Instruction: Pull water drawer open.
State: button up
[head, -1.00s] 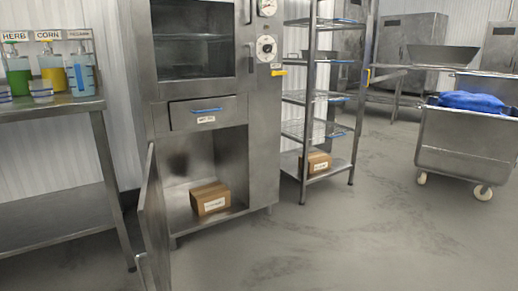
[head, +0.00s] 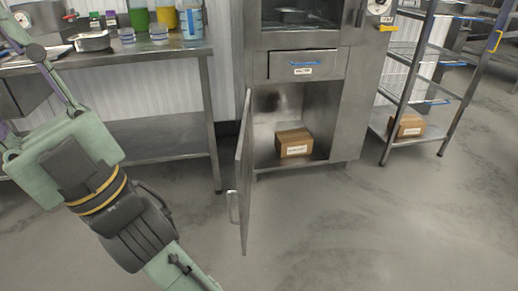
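The water drawer (head: 280,68) is a steel front with a blue bar handle (head: 306,63) and a small white label whose text is too small to read. It sits in the steel cabinet (head: 347,120) between the upper chamber and the lower compartment. The drawer looks shut or nearly shut; I cannot tell if there is a slight gap. My arm crosses the left side of the picture, well apart from the drawer. No gripper fingertips can be made out in view.
The cabinet's lower door (head: 243,170) stands open toward me. A cardboard box (head: 294,144) lies in the lower compartment. A steel table (head: 212,110) with containers stands left, a wire shelf rack (head: 455,95) right. The floor in front is clear.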

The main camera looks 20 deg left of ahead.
aim_at(289, 64)
jog(key=i+j, duration=0.55)
jog(key=i, duration=0.25)
jog(key=j, duration=0.7)
jog(key=i+j+u, duration=0.15)
jog(key=j, duration=0.55)
jog(key=k, duration=0.05)
